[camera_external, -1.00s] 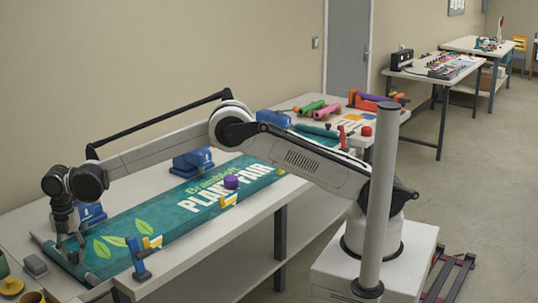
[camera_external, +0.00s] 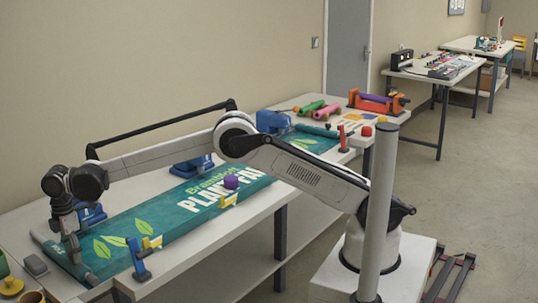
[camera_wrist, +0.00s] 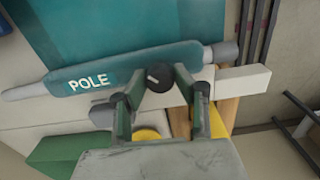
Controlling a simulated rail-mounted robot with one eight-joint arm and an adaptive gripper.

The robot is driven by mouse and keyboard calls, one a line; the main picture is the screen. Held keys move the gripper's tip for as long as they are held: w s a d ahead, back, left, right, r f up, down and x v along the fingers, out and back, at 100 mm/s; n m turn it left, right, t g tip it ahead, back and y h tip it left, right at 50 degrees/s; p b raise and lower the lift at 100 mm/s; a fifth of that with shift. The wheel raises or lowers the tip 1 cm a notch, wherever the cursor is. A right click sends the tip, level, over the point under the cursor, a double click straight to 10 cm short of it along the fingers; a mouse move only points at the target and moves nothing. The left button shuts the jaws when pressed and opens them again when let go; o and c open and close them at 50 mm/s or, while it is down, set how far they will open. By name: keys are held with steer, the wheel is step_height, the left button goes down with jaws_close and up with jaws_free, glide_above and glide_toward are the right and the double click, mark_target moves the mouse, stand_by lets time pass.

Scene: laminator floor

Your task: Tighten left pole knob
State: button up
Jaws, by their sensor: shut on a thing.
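The pole end of the green banner lies at the table's left end in the outside view. In the wrist view the teal pole sleeve (camera_wrist: 130,68) carries the label "POLE", with grey ends sticking out. A small dark round knob (camera_wrist: 159,76) with a light mark sits on the sleeve, right of the label. My gripper (camera_wrist: 157,82) has one finger on each side of the knob and is shut on it. In the outside view my gripper (camera_external: 75,258) points down at the banner's left end and hides the knob.
The banner (camera_external: 120,226) stretches along the table, with a purple round piece (camera_external: 231,182) on it. Blue clamps (camera_external: 140,262) stand at the table's front and back edges.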

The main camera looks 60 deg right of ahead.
steer(key=m+b, duration=0.1)
steer(key=m, duration=0.3)
steer(key=shift+m, duration=0.3)
steer(key=shift+m+b, duration=0.35)
steer(key=shift+m, duration=1.55)
steer(key=o, duration=1.1)
steer(key=shift+o, duration=0.2)
steer(key=shift+r, duration=0.1)
step_height(320, 180, up, 12)
